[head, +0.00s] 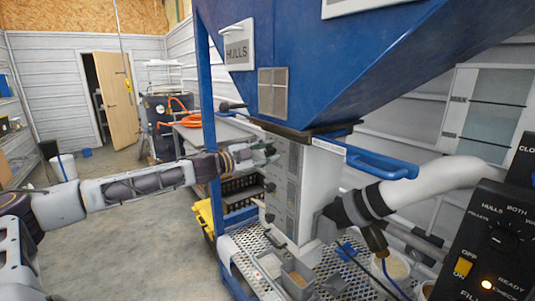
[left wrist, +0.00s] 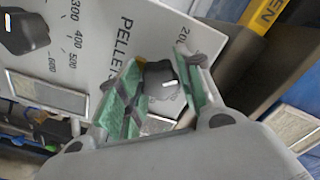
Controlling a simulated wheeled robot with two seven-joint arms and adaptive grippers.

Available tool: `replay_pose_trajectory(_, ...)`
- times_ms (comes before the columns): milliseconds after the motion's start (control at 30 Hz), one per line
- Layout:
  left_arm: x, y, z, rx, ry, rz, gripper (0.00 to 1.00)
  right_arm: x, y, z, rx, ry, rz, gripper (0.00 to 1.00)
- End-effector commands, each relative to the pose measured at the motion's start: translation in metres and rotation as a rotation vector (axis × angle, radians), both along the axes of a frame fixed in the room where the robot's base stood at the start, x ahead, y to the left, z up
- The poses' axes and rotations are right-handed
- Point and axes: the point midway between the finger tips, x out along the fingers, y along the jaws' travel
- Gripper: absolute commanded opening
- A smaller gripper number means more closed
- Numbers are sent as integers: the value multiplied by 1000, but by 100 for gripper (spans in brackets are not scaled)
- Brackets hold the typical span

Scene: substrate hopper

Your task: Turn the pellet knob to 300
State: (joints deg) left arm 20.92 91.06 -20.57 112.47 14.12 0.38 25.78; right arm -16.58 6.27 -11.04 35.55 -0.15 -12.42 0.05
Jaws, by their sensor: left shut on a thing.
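My left gripper (head: 266,153) reaches in from the left to the grey panel (head: 308,185) under the blue hopper. In the left wrist view its green-padded fingers (left wrist: 157,88) are shut on a dark knob (left wrist: 160,78), one finger on each side. The knob sits on the white panel face beside the word PELLETS (left wrist: 127,45) and a printed 200 (left wrist: 166,27). Most of its scale is hidden by the fingers, and I cannot tell where its pointer stands. In the head view the gripper hides this knob. My right gripper is not in view.
Another dark knob (left wrist: 24,32) with 300 to 600 markings is at upper left in the left wrist view. A blue handle (head: 375,160) and a large grey hose (head: 430,185) lie right of the panel. A black control box (head: 500,240) stands at far right.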

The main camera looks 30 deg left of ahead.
Motion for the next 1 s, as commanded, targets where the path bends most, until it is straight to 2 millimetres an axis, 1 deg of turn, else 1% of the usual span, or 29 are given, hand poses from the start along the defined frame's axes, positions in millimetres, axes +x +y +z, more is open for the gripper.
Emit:
replay_pose_trajectory(100,0,1,-2,1,2,3,12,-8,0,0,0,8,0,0)
replay_pose_trajectory(200,0,1,-2,1,3,2,12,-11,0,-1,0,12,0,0)
replay_pose_trajectory(233,0,1,-2,1,3,2,38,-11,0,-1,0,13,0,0)
replay_pose_trajectory(300,0,1,-2,1,3,2,47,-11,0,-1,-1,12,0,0)
replay_pose_trajectory(400,0,1,-1,2,2,2,58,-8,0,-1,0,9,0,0)
replay_pose_trajectory(800,0,0,-1,2,0,-1,58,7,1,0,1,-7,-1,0)
replay_pose_trajectory(1000,0,0,-1,2,0,-1,58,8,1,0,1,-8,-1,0)
